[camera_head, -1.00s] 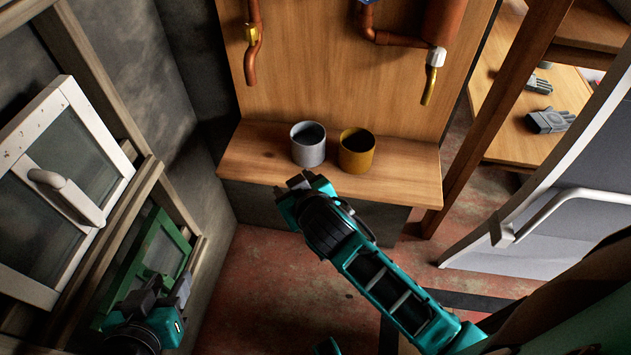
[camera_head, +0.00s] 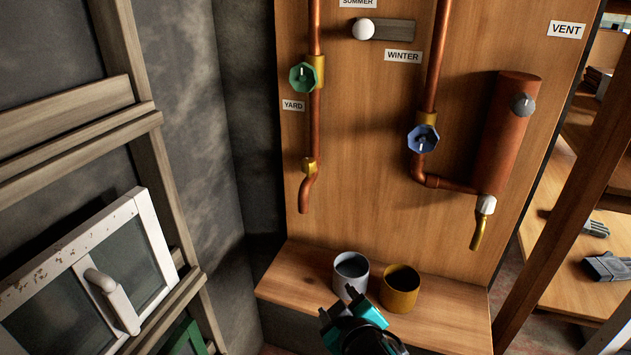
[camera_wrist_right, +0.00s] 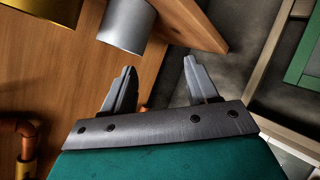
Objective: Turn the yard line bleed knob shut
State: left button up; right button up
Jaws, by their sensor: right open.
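On the wooden back panel, a copper pipe beside a YARD label (camera_head: 293,105) carries a green knob (camera_head: 302,77) on a brass body. Lower on this yard pipe is a small brass fitting (camera_head: 309,166) above a bent copper spout (camera_head: 305,195). I cannot tell whether this fitting is the bleed knob or how it is set. My right gripper (camera_head: 338,304) is open and empty, in front of the shelf's edge and well below the yard pipe. Its parted fingers also show in the right wrist view (camera_wrist_right: 160,68). My left gripper is out of view.
A grey cup (camera_head: 351,268) and a yellow cup (camera_head: 400,289) stand on the shelf (camera_head: 455,315) below the spouts. Right of the yard pipe are a blue knob (camera_head: 422,139) and a copper cylinder (camera_head: 507,135) with a grey knob (camera_head: 522,104). A white window (camera_head: 150,240) is at left.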

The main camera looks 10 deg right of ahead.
jog(key=w+r+n+t+y, duration=0.1)
jog(key=w+r+n+t, duration=0.3)
jog(key=r+n, duration=0.75)
jog(key=n+t+y+b, duration=0.1)
jog(key=n+y+b, duration=0.1)
jog(key=n, duration=1.7)
send_near(311, 166)
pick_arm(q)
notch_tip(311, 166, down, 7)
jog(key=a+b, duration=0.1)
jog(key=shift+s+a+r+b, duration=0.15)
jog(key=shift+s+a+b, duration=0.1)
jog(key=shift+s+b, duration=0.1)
pick_arm(e)
jog(key=shift+n, duration=0.25)
jog(key=w, duration=0.3)
jog(key=w+a, duration=0.1)
jog(key=w, duration=0.5)
jog(key=shift+w+a+f, duration=0.1)
jog(key=shift+w+a, duration=0.25)
jog(key=shift+w, duration=0.05)
jog(key=c, duration=1)
jog(key=shift+c, duration=0.2)
